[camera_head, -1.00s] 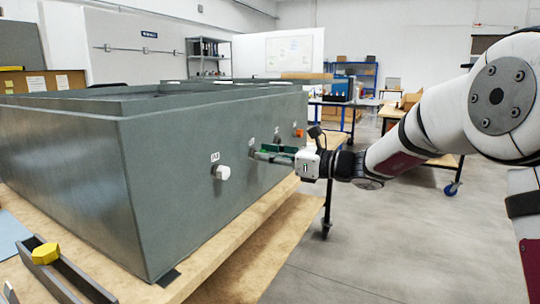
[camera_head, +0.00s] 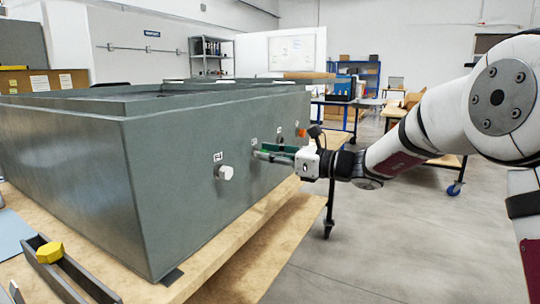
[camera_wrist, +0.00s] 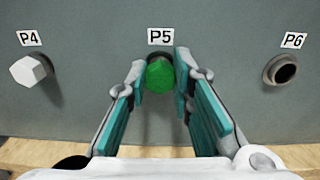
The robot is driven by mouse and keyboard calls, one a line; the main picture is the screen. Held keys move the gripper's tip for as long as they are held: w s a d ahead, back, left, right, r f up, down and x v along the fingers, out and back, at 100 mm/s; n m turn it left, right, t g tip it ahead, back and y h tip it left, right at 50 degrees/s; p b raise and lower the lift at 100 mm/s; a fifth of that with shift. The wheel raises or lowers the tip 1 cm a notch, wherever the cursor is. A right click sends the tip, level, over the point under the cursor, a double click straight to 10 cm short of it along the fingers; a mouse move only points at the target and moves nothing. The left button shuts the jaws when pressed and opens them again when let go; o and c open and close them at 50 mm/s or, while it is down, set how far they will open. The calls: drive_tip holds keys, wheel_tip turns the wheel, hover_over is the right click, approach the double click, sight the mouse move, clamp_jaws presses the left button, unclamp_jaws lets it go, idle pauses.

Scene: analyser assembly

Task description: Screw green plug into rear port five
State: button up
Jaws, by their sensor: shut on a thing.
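The green plug (camera_wrist: 160,76) sits at the mouth of the port under the P5 label (camera_wrist: 161,37) in the wrist view, its faceted head towards me. My gripper (camera_wrist: 164,72) is shut on it, with one teal-padded finger on each side. How deep the plug sits in the port is hidden behind its head. In the head view my gripper (camera_head: 262,151) reaches the side wall of the grey housing (camera_head: 200,150) from the right.
A white plug (camera_wrist: 28,71) is in port P4, left of P5. Port P6 (camera_wrist: 283,69) on the right is an empty hole. An orange plug (camera_head: 301,132) is farther along the wall. A yellow plug (camera_head: 49,252) lies in a dark rail on the wooden bench.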

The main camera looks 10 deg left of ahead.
drive_tip(key=shift+a, duration=0.1)
drive_tip(key=o, duration=0.3)
clamp_jaws()
drive_tip(key=shift+r+m+p, duration=0.1)
drive_tip(key=shift+m+p, duration=0.2)
drive_tip(key=shift+p, duration=0.35)
drive_tip(key=m+p, duration=0.7)
drive_tip(key=m, duration=0.1)
drive_tip(key=m+p, duration=0.7)
drive_tip(key=m, duration=0.1)
drive_tip(key=f+m+p, duration=0.1)
drive_tip(key=m+p, duration=0.6)
drive_tip(key=shift+a+m, duration=0.1)
drive_tip(key=shift+m, duration=0.3)
